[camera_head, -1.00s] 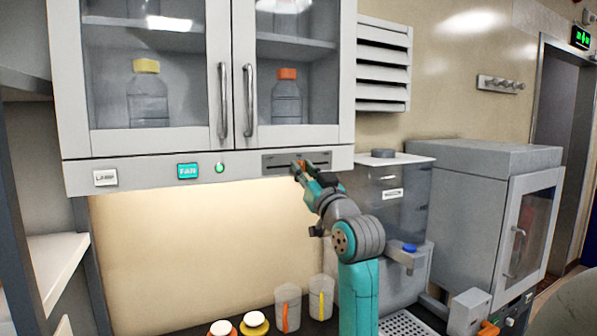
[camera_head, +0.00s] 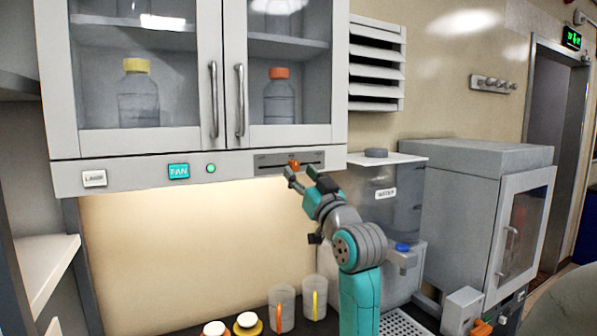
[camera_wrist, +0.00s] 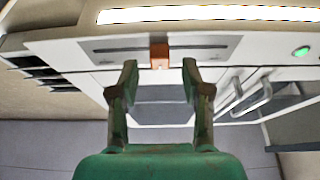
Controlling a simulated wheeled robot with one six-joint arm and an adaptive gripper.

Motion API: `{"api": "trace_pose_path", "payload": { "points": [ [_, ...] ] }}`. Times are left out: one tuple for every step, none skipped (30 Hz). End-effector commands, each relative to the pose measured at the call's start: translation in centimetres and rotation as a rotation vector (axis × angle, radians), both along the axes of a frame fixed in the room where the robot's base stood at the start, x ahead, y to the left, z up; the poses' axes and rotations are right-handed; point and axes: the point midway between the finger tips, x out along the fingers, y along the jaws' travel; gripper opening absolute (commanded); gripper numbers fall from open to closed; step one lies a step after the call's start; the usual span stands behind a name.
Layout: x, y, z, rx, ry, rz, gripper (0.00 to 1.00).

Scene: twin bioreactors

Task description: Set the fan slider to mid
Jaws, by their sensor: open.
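The fan slider's orange knob (camera_head: 295,165) sits about halfway along its dark track on the grey slider plate (camera_head: 270,169), under the mark in the middle of the plate. In the wrist view the orange knob (camera_wrist: 159,56) also shows near the middle of the slot, with bare slot on both sides. My gripper (camera_head: 299,178) is open and empty, just in front of and below the plate. In the wrist view my gripper (camera_wrist: 159,78) has its two fingers apart, with the knob visible beyond and between their tips. No contact shows.
The lit FAN button (camera_head: 179,171), a green indicator (camera_head: 211,168) and the LAMP button (camera_head: 94,178) are left of the slider. Glass cabinet doors with handles (camera_head: 240,100) are above. A water tank (camera_head: 395,195) stands close at right. Cups (camera_head: 282,310) stand below.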

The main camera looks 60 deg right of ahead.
Motion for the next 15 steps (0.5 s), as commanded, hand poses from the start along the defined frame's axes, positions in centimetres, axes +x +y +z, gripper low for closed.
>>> {"api": "trace_pose_path", "payload": {
  "points": [
    [-0.7, 0.4, -0.4, 0.0, 0.0, -0.002, 0.48],
    [-1.1, 0.6, -0.6, 0.0, 0.0, -0.002, 0.48],
    [-1.6, 0.9, -0.8, 0.001, 0.001, -0.003, 0.48],
    [-2.0, 1.2, -1.0, 0.0, 0.001, -0.004, 0.48],
    [-2.3, 1.4, -1.2, -0.001, 0.0, -0.004, 0.48],
    [-2.7, 1.7, -1.4, 0.0, 0.001, -0.002, 0.48],
    [-3.0, 1.9, -1.5, 0.0, 0.001, -0.002, 0.48],
    [-3.2, 2.1, -1.6, 0.0, 0.0, -0.001, 0.48],
    [-3.5, 2.3, -1.8, 0.0, 0.0, -0.001, 0.48],
    [-3.7, 2.4, -1.9, 0.0, 0.0, -0.001, 0.48],
    [-3.8, 2.5, -1.9, 0.0, 0.001, -0.001, 0.48],
    [-4.0, 2.6, -2.0, 0.0, 0.001, -0.001, 0.48],
    [-4.0, 2.6, -2.0, 0.0, 0.001, -0.001, 0.48],
    [-4.1, 2.7, -2.1, 0.0, 0.001, -0.001, 0.48],
    [-4.1, 2.7, -2.1, 0.0, 0.001, -0.001, 0.48]
  ]
}}
